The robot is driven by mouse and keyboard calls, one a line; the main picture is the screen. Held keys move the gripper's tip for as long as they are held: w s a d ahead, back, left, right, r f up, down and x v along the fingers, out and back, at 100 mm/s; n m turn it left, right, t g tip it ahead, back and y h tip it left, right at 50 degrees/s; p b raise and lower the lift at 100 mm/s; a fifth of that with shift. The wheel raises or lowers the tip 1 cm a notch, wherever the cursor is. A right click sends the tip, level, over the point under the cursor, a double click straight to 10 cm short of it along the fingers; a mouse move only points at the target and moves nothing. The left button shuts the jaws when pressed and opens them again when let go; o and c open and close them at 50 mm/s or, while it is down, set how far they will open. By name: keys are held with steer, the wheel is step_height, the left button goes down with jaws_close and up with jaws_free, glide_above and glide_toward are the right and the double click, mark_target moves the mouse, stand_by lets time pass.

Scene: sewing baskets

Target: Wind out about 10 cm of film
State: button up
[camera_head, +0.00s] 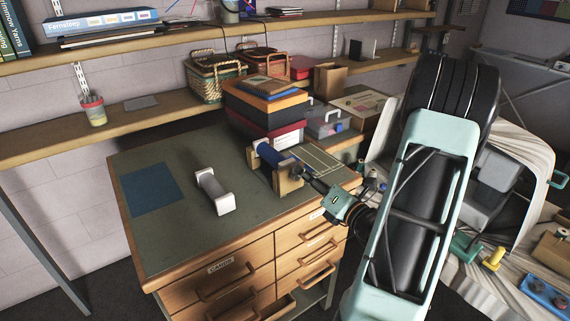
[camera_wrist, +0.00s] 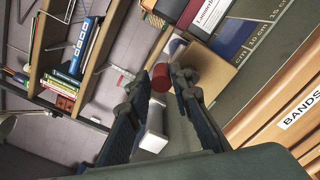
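A blue roll (camera_head: 276,160) sits in a wooden stand (camera_head: 288,184) on the desk; I take it to be the film. My gripper (camera_head: 305,174) is at the stand's right end. In the wrist view my gripper (camera_wrist: 160,78) has its fingers apart, with a red cylindrical knob (camera_wrist: 160,77) between the tips. Whether the fingertips touch the knob is unclear. The stand's wooden end (camera_wrist: 208,70) is close to the right finger.
A white-ended roller (camera_head: 214,190) lies left of the stand, near a blue square sheet (camera_head: 151,189). Stacked boxes (camera_head: 266,108) stand close behind the stand. The desk's front left is clear. A sewing machine (camera_head: 492,170) is at the right.

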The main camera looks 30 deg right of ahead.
steer(key=shift+o, duration=1.3)
steer(key=s, duration=0.7)
steer(key=shift+d+p, duration=0.25)
steer(key=shift+p, duration=0.05)
steer(key=shift+f, duration=0.1)
